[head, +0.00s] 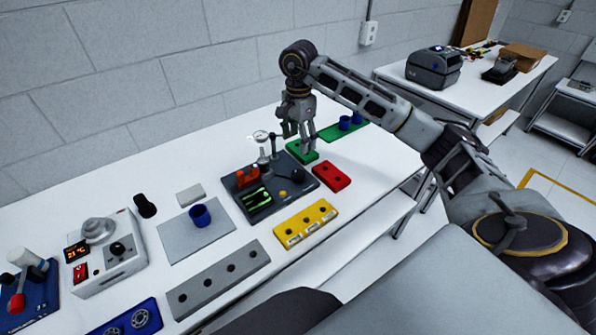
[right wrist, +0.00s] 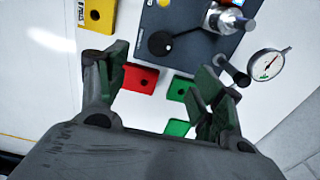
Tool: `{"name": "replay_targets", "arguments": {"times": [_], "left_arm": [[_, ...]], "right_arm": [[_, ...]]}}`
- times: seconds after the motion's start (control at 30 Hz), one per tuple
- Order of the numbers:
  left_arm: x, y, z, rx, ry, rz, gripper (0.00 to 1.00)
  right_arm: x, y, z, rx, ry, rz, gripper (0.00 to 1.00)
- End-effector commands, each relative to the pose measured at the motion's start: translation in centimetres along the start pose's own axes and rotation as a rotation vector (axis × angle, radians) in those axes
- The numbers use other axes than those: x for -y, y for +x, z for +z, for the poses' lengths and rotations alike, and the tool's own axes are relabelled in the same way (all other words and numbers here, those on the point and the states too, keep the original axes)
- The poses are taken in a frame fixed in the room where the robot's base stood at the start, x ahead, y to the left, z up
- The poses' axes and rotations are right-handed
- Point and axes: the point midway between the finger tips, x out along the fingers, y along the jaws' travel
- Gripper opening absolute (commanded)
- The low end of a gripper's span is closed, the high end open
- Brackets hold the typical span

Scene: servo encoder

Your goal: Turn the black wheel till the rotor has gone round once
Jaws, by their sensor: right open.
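A dark grey station plate (head: 236,188) stands on the white table, with an orange part, a lit green display and a dial gauge (head: 261,136). In the right wrist view, a black round piece (right wrist: 158,42), which looks like the wheel, sits on the dark plate (right wrist: 205,42). A silver cylinder (right wrist: 222,19) stands beside it; I cannot tell if it is the rotor. My right gripper (head: 298,142) is open and empty above the station's back right side. In the right wrist view its open fingers (right wrist: 162,66) are apart from the wheel. My left gripper is out of view.
A red block (head: 331,176), a green block (head: 302,152) and a yellow block (head: 305,224) lie close around the station. A grey plate (head: 180,240) with a blue cup (head: 200,215) is to the left. The wall (head: 130,90) runs behind the table.

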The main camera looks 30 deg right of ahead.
Motion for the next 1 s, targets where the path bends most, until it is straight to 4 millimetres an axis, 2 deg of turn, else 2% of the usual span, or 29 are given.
{"name": "replay_targets", "arguments": {"times": [0.37,0.8,1.0], "left_arm": [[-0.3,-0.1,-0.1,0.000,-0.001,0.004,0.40],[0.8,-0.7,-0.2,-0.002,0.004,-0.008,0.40],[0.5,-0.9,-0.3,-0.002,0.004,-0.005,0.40]], "right_arm": [[0.0,1.3,0.0,0.001,0.000,0.002,0.67],[-0.1,6.1,0.0,0.001,0.000,0.003,0.67],[-0.1,8.4,0.1,0.002,0.000,0.003,0.67]]}}
